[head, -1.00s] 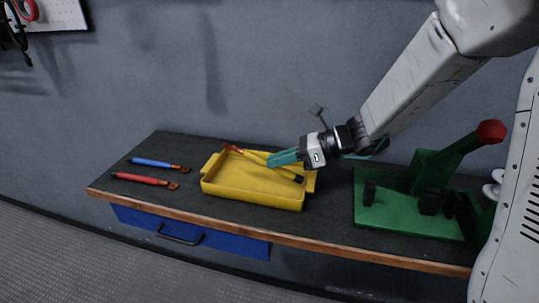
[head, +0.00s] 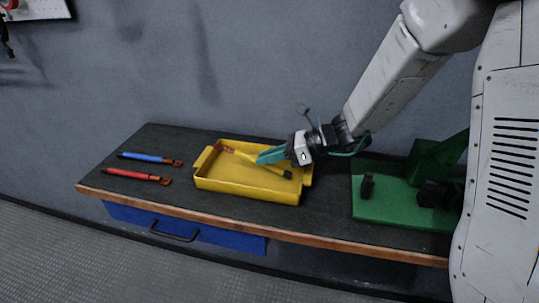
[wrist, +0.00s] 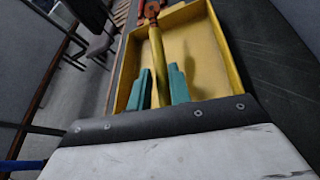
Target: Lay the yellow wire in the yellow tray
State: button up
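The yellow wire (head: 258,162) has a copper-coloured lug at its far left end and a dark end at the right. It lies slantwise within the outline of the yellow tray (head: 240,190); I cannot tell whether it touches the floor. My gripper (head: 268,156) has teal fingers and is over the tray's back right part. In the wrist view the wire (wrist: 157,60) runs between my fingers (wrist: 159,85), which close on its sides. The tray (wrist: 205,50) shows around it there, and the lug (wrist: 151,10) points away from me.
A blue wire (head: 145,158) and a red wire (head: 132,174) lie on the dark bench left of the tray. A green fixture (head: 385,207) with black posts stands to the right. A blue drawer (head: 215,234) is under the bench edge.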

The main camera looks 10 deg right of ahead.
jog(key=shift+o, duration=1.1)
jog(key=shift+r, duration=0.1)
jog(key=shift+d+r, duration=0.15)
jog(key=v, duration=1.2)
jog(key=s+d+r+n+g+h, duration=0.1)
jog(key=s+r+n+h, duration=0.25)
jog(key=s+n, duration=0.55)
jog(key=s+d+r+n+g+h, duration=0.1)
jog(key=s+r+n+g+h, duration=0.1)
jog(key=s+n+h, duration=0.65)
jog(key=s+d+r+n+t+h, duration=0.1)
jog(key=s+d+n+t, duration=0.1)
jog(key=s+d+n, duration=0.3)
jog(key=shift+s+d+t, duration=0.3)
jog(key=shift+s+d, duration=0.65)
jog(key=shift+s, duration=0.85)
